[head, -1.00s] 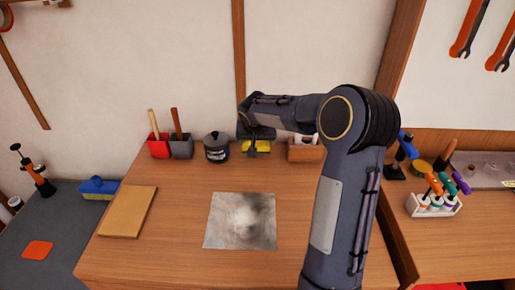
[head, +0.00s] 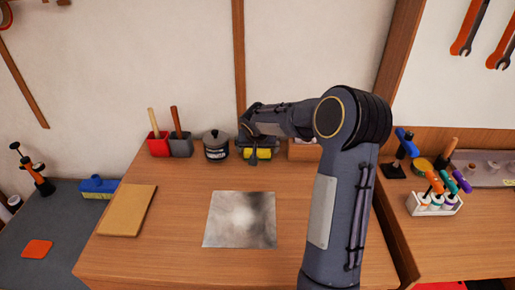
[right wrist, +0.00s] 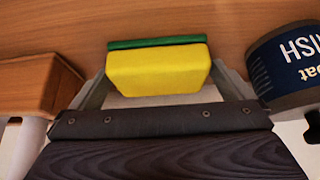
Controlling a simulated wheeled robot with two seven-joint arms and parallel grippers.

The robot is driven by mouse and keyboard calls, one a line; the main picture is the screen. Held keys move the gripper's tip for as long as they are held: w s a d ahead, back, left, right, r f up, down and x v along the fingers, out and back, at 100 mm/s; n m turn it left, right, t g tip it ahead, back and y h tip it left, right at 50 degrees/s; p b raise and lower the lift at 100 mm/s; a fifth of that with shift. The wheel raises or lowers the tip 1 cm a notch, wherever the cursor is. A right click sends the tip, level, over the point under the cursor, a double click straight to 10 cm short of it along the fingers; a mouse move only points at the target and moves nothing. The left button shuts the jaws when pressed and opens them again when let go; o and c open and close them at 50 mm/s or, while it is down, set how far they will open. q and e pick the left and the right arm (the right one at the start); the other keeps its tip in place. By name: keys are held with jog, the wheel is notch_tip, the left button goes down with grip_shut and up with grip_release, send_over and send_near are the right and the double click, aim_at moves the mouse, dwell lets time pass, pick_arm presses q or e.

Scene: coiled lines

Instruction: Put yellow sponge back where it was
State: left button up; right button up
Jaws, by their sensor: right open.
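The yellow sponge (head: 258,154), with a green layer on its far side, is at the back of the wooden worktop. In the right wrist view the sponge (right wrist: 157,70) lies between the two spread fingers of my right gripper (right wrist: 162,82). The gripper is open. A narrow gap seems to show beside the sponge; whether a finger touches it I cannot tell. In the head view the right gripper (head: 256,147) partly covers the sponge. My left gripper is not in view.
A dark labelled tin (head: 216,150) stands just left of the sponge, and a wooden block (head: 304,152) just right. Red (head: 158,147) and grey (head: 181,148) holders stand further left. A shiny metal sheet (head: 240,220) lies in front.

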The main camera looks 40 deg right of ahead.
jog(key=shift+r, duration=0.25)
jog(key=shift+s+a+r, duration=0.1)
jog(key=shift+r, duration=0.2)
jog(key=v, duration=1.1)
jog(key=s+a+f+n+y, duration=0.2)
jog(key=s+a+n+y, duration=0.1)
jog(key=s+a, duration=0.7)
jog(key=s+a+f+n+t+y, duration=0.1)
jog(key=s+a+n+y, duration=0.2)
jog(key=s+a, duration=0.8)
jog(key=s+y, duration=0.1)
jog(key=s, duration=0.4)
jog(key=shift+s+a+f+y, duration=0.25)
jog(key=shift+f+y, duration=0.05)
jog(key=shift+f, duration=0.1)
notch_tip(320, 180, up, 4)
jog(key=p, duration=0.3)
jog(key=shift+f, duration=0.2)
